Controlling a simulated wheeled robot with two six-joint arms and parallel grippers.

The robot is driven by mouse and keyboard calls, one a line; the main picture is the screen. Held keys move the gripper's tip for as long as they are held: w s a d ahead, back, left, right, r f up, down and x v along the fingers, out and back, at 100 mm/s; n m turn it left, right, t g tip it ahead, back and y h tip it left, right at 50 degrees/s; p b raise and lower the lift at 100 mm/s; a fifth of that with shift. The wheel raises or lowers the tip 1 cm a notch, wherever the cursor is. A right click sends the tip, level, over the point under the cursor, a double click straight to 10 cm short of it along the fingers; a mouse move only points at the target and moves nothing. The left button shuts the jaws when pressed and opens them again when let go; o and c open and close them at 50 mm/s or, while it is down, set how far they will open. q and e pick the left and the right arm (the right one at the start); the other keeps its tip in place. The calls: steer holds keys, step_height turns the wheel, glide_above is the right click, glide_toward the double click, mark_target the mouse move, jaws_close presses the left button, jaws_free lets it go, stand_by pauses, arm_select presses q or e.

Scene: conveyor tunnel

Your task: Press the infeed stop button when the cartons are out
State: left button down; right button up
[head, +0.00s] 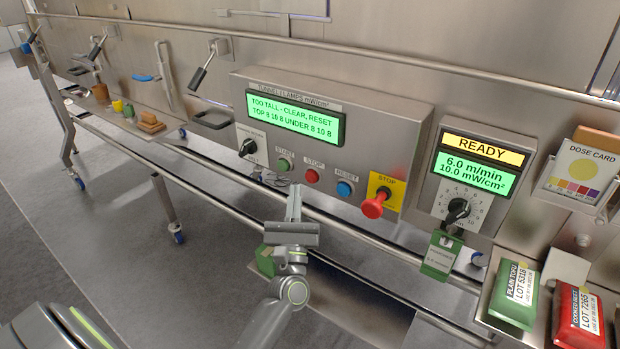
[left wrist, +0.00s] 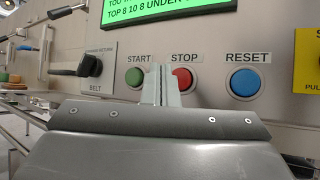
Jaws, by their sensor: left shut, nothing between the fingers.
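A control box (head: 400,130) carries a green START button (head: 285,163), a red STOP button (head: 312,176), a blue RESET button (head: 344,188) and a red mushroom STOP knob (head: 374,205) on a yellow plate. Its green display (head: 295,117) reads "TOO TALL - CLEAR, RESET". My left gripper (head: 295,190) is shut and empty, pointing up at the box just below START and STOP. In the left wrist view, its closed fingertips (left wrist: 162,80) stand between START (left wrist: 134,78) and STOP (left wrist: 183,79), overlapping STOP's left edge; contact cannot be told. My right gripper is not in view.
A second panel (head: 440,215) reads "READY", with a dial. A green pack (head: 513,297) and a red pack (head: 577,318) lie at the lower right. A black-knobbed switch (head: 248,147) sits left of START. Rails run along the tunnel front.

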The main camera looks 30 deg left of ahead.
arm_select(q)
steer(key=shift+s+a, duration=0.1)
steer(key=shift+s, duration=1.25)
step_height(320, 180, down, 21)
steer(key=d+m+g+h+p, duration=0.3)
steer(key=m+h, duration=0.5)
steer(key=m, duration=0.8)
steer(key=s+f+m+g+h+p, duration=0.1)
steer(key=s+f+m+g, duration=0.3)
steer(key=f, duration=0.4)
steer(key=s+f+m+g+h, duration=0.1)
steer(key=s+f+m+g, duration=0.3)
steer(key=f, duration=0.4)
steer(key=s+f+m+g+p, duration=0.1)
steer(key=s+f+m+g, duration=0.2)
steer(key=s, duration=0.8)
steer(key=s+f+m+g+p, duration=0.1)
steer(key=s+f+m+g, duration=0.2)
steer(key=s+f+m, duration=0.5)
steer(key=s+a+f+m+g+p, duration=0.1)
steer(key=s+f+m+g, duration=0.3)
steer(key=s, duration=1.2)
step_height(320, 180, down, 2)
steer(key=shift+f+m, duration=0.1)
steer(key=shift+m, duration=0.9)
